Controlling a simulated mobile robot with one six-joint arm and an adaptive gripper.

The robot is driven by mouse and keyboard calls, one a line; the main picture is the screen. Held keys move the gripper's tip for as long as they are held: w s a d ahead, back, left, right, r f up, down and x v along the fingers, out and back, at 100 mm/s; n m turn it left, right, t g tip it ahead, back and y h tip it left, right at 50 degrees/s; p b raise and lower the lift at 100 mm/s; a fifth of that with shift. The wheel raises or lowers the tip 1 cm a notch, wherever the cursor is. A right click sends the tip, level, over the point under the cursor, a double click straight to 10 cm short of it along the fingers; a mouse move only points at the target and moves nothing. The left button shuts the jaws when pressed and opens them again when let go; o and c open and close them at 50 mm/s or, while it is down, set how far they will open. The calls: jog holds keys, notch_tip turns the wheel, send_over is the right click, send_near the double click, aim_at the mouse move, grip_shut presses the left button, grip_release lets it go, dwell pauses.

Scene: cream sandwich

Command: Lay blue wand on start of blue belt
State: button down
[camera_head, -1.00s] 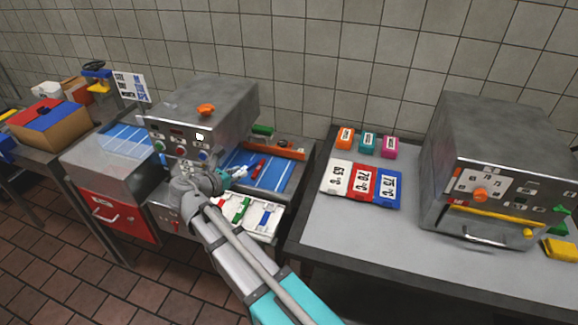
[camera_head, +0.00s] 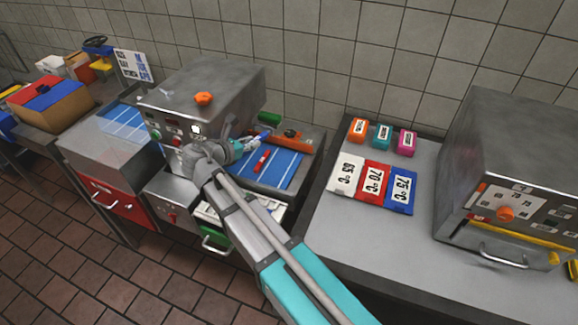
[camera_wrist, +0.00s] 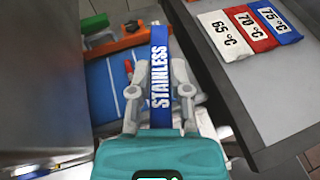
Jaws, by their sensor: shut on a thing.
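My gripper (camera_wrist: 158,85) is shut on the blue wand (camera_wrist: 159,75), a flat blue bar marked STAINLESS, in the wrist view. The wand points away from the wrist, above the striped blue belt (camera_wrist: 103,88). In the head view my gripper (camera_head: 244,146) is over the left part of the blue belt (camera_head: 285,175), close to the grey machine. A red wand (camera_head: 262,160) lies on the belt, and its red end (camera_wrist: 128,68) shows beside my gripper in the wrist view. I cannot tell how high the blue wand is above the belt.
The grey machine (camera_head: 225,90) with an orange knob stands left of my gripper. An orange bar (camera_head: 298,141) and a green block (camera_head: 270,118) are behind the belt. White, red and blue temperature cards (camera_head: 372,183) lie on the right table. My arm partly hides an open drawer (camera_head: 215,240).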

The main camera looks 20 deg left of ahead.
jog(key=shift+w+d, duration=0.1)
jog(key=shift+w, duration=0.1)
jog(key=shift+d+f, duration=0.1)
jog(key=s+d+f+n+y+b, duration=0.1)
jog(key=d+f+n+y+b, duration=0.2)
jog(key=f+b, duration=0.4)
jog(key=shift+s+d+t+y, duration=0.15)
jog(key=shift+d+t+y, duration=0.25)
jog(key=shift+y, duration=0.1)
jog(key=w+f+b, duration=0.3)
jog(key=w, duration=0.1)
jog(key=w+f+b, duration=0.3)
jog(key=w, duration=0.1)
jog(key=w+f+b, duration=0.3)
jog(key=w, duration=0.2)
jog(key=shift+w+d, duration=0.1)
jog(key=shift+d, duration=0.25)
